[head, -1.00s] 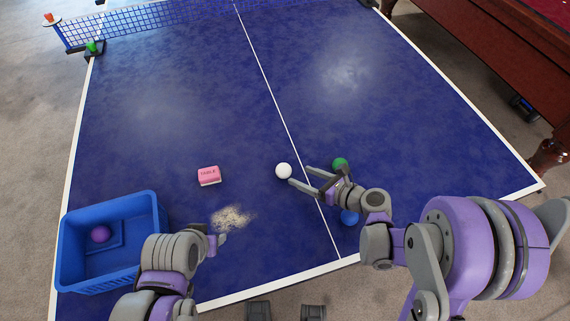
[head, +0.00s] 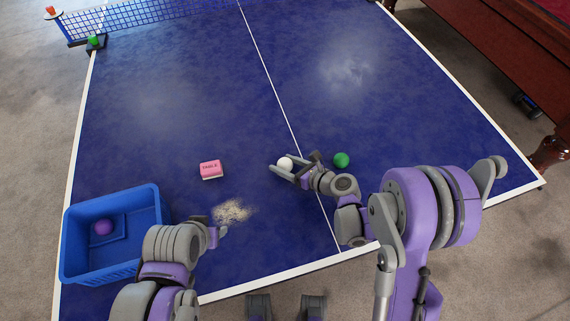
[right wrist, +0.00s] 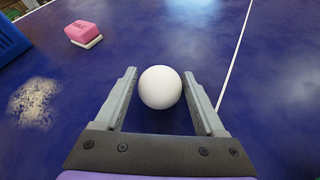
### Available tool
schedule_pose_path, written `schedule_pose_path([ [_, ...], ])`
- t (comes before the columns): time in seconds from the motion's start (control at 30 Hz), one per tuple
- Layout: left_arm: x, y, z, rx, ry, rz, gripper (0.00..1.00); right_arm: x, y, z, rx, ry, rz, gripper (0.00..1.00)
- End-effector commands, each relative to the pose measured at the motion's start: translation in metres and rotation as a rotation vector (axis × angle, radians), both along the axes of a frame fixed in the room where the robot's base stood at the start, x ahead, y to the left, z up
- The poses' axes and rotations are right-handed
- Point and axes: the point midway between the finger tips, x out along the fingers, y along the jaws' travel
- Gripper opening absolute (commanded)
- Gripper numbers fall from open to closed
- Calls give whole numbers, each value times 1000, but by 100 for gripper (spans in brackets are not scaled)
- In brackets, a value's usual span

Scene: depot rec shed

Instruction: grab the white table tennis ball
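The white table tennis ball (head: 285,163) rests on the blue table, just left of the white centre line. In the right wrist view the ball (right wrist: 160,87) sits between the two finger ends, with a gap on each side. My right gripper (head: 288,166) is open around it; in the right wrist view its fingers (right wrist: 163,92) stand wide apart. My left gripper (head: 222,232) is low over the table, right of the blue basket; its fingers are too small and turned away to read.
A blue basket (head: 148,190) with a purple ball (head: 103,227) stands at left. A pink block marked TABLE (head: 211,169) and a pale powder patch (head: 231,212) lie left of the ball. A green ball (head: 341,160) lies close right of my right gripper. The far table is clear.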

Motion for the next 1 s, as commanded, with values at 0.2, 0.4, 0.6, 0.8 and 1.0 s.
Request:
schedule_pose_path([
  [0.2, 0, 0, 0, 0, 0, 0, 50, 0, 0, 0, 0, 0, 0, 30],
  [0.4, 0, 0, 0, 0, 0, 0, 50, 0, 0, 0, 0, 0, 0, 8],
  [0.6, 0, 0, 0, 0, 0, 0, 50, 0, 0, 2, 0, 0, 0, 8],
  [0.8, 0, 0, 3, 0, -1, 0, 50, 0, 0, 18, 0, 0, 0, 8],
  [1.0, 1, 0, 8, 0, -3, 0, 50, -1, 0, 55, 0, 0, 0, 8],
])
